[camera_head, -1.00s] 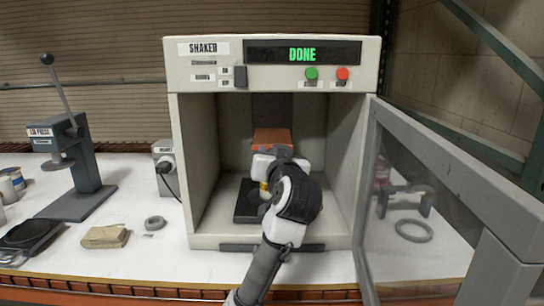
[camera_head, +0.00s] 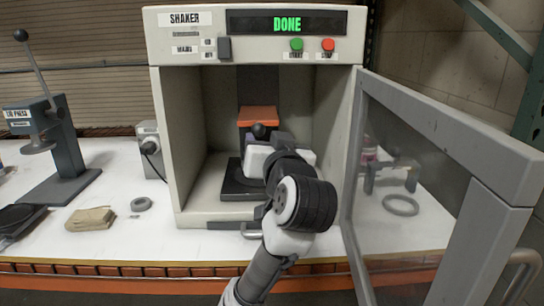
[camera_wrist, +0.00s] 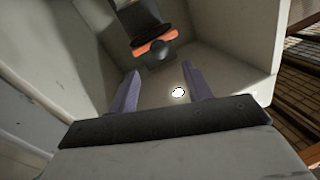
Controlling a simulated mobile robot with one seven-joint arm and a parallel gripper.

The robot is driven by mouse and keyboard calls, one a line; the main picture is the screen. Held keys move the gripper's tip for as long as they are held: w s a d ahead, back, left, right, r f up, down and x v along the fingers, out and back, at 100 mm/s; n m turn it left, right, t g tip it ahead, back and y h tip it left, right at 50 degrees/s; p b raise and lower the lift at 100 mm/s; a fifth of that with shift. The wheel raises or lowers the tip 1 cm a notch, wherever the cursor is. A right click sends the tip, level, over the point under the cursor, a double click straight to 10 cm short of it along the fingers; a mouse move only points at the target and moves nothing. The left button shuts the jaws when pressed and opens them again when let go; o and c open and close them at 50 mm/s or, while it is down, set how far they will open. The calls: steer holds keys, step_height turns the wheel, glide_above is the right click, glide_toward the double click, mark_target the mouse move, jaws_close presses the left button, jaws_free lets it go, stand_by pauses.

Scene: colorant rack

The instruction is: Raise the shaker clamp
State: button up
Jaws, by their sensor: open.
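The shaker (camera_head: 162,50) is a pale cabinet with its glass-paned door swung open to the right; its display reads DONE. Inside, at the back, is the orange clamp (camera_head: 258,114) with a dark round knob (camera_head: 259,131) in front, above a black base plate (camera_head: 237,186). In the wrist view the clamp's orange bar (camera_wrist: 154,42) and its knob (camera_wrist: 161,54) show beyond my fingertips. My gripper (camera_wrist: 160,82) is open, its two fingers apart with nothing held between them. In the head view my wrist hides most of the gripper and part of the plate.
The open door frame (camera_head: 354,150) stands close to the right of my arm. The cabinet's side walls bound the space around my gripper.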

steer(key=s, duration=0.4)
steer(key=shift+s+d, duration=0.1)
steer(key=shift+d, duration=0.3)
